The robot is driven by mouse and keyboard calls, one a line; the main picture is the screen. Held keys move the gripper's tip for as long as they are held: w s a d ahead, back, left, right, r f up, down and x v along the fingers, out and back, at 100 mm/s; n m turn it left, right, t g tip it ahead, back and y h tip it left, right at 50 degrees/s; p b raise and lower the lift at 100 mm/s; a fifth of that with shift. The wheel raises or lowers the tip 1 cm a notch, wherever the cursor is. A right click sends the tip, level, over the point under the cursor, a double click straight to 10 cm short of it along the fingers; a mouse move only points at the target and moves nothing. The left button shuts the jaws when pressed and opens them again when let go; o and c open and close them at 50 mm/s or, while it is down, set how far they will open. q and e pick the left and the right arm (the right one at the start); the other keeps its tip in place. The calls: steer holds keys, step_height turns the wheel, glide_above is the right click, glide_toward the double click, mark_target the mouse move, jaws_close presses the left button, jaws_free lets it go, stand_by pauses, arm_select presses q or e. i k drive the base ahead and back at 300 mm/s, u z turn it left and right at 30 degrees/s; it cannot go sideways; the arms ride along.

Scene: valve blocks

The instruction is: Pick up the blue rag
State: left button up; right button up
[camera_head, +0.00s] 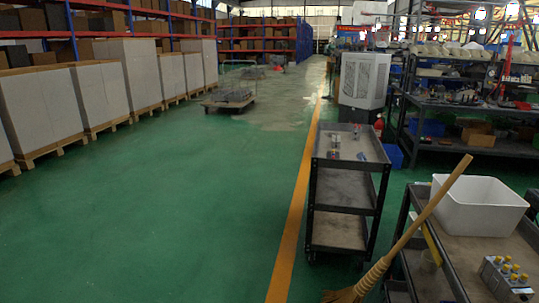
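I cannot make out a blue rag in the head view. Small items (335,145) lie on the top tray of a dark three-tier cart (344,170), too small to tell apart. Neither of my grippers is in view.
A workbench (470,255) at the lower right holds a white bin (478,218) and a block with yellow caps (508,278). A broom (420,225) leans against it. Shelving (470,145) stands behind. Boxes on pallets (100,80) line the left.

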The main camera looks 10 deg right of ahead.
mark_target(362, 156)
steer(key=i, duration=6.5)
steer(key=z, duration=4.25)
